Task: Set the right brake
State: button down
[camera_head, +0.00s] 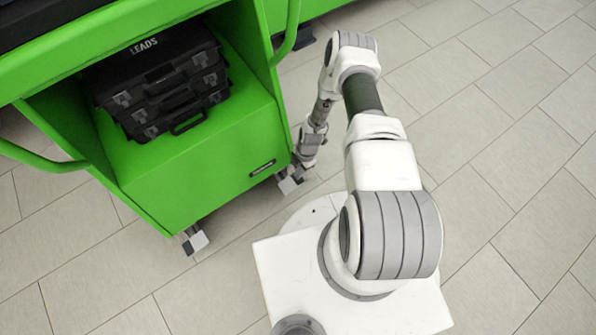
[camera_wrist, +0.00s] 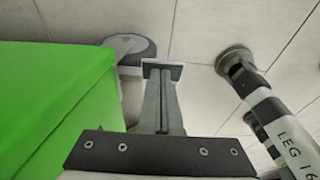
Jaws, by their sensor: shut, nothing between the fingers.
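The green cart (camera_head: 200,165) stands on the floor at left, and its side fills the left of the wrist view (camera_wrist: 55,95). The right brake (camera_head: 289,184) is a small pale grey pedal at the cart's front right corner. My gripper (camera_head: 298,163) points down just above and behind it. In the wrist view my gripper (camera_wrist: 162,72) is shut and empty. A pale edge shows around its fingertips, over or against a small plate; I cannot tell whether they touch. A rounded grey and white part (camera_wrist: 130,47) lies just beyond the fingertips.
A left pedal (camera_head: 196,242) is at the cart's other front corner. Black cases (camera_head: 165,85) sit on the cart's shelf. Green handles (camera_head: 292,25) stick out from the cart. A striped lettered post (camera_wrist: 285,130) is at right in the wrist view. Tiled floor (camera_head: 510,150) is free at right.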

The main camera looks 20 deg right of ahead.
jog(key=shift+d+f, duration=0.1)
dwell(0.3)
jog(key=shift+d+f, duration=0.15)
jog(key=shift+d, duration=0.05)
jog(key=shift+w+d+f+y, duration=0.25)
jog(key=shift+d+f+y, duration=0.3)
jog(key=shift+f+y, duration=0.1)
